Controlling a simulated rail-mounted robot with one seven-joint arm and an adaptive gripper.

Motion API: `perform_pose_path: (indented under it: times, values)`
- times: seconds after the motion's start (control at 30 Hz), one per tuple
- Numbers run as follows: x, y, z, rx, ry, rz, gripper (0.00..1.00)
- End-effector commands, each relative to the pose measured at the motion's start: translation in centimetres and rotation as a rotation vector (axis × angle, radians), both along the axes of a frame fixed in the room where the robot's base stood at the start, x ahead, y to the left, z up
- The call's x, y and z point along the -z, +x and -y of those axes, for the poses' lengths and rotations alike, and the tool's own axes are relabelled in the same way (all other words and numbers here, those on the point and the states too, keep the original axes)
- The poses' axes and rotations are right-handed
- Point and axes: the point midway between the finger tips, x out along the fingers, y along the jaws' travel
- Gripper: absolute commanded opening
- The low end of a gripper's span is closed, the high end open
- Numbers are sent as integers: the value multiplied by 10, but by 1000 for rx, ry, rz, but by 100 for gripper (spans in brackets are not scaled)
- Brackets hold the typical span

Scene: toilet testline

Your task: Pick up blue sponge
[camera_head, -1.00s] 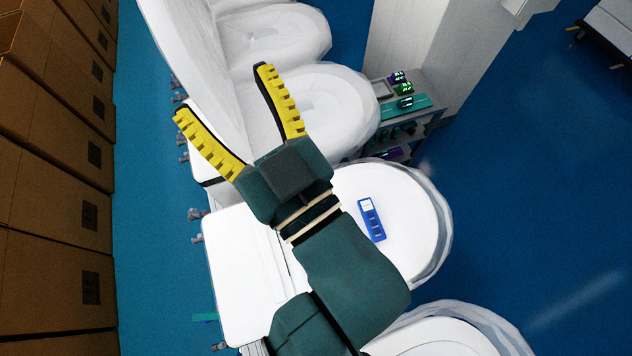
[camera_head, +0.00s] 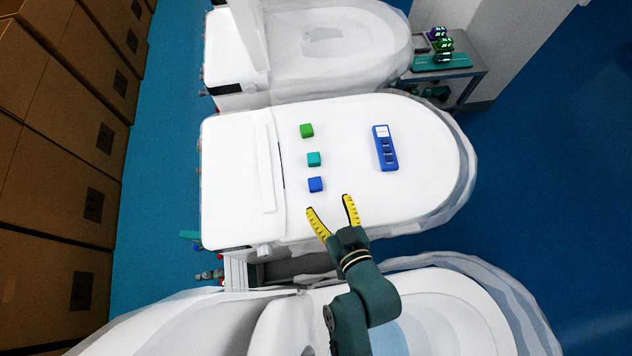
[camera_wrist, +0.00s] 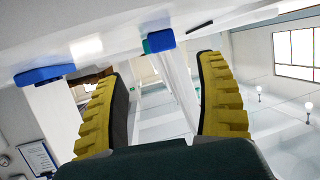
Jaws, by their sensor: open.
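The blue sponge (camera_head: 316,184) is a small block on the closed white toilet lid (camera_head: 430,160), at the near end of a row with a teal block (camera_head: 314,159) and a green block (camera_head: 306,130). My gripper (camera_head: 330,202) is open and empty, at the lid's near edge, apart from the sponge and just below it in the picture. In the wrist view, the two yellow fingers stand wide apart. There a blue block (camera_wrist: 161,40), which looks like the sponge, shows between the fingertips, farther ahead, with teal behind it.
A blue flat device (camera_head: 385,148) with a pale end lies on the lid to the right; it also shows in the wrist view (camera_wrist: 44,75). Other toilets stand behind and in front. A small grey table (camera_head: 465,76) with dark and green items stands at the back right. Boxes line the left.

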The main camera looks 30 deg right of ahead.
Motion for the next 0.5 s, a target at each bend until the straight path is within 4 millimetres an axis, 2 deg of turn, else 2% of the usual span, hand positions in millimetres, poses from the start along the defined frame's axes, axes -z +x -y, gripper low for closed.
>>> perform_pose_path:
  times: [0.03,0.1,0.27,0.5]
  values:
    - [3,12,0,-3,1,2,72]
    - [8,23,2,-1,-1,0,72]
    - [12,38,3,-1,1,1,72]
    - [23,76,4,-1,-1,0,72]
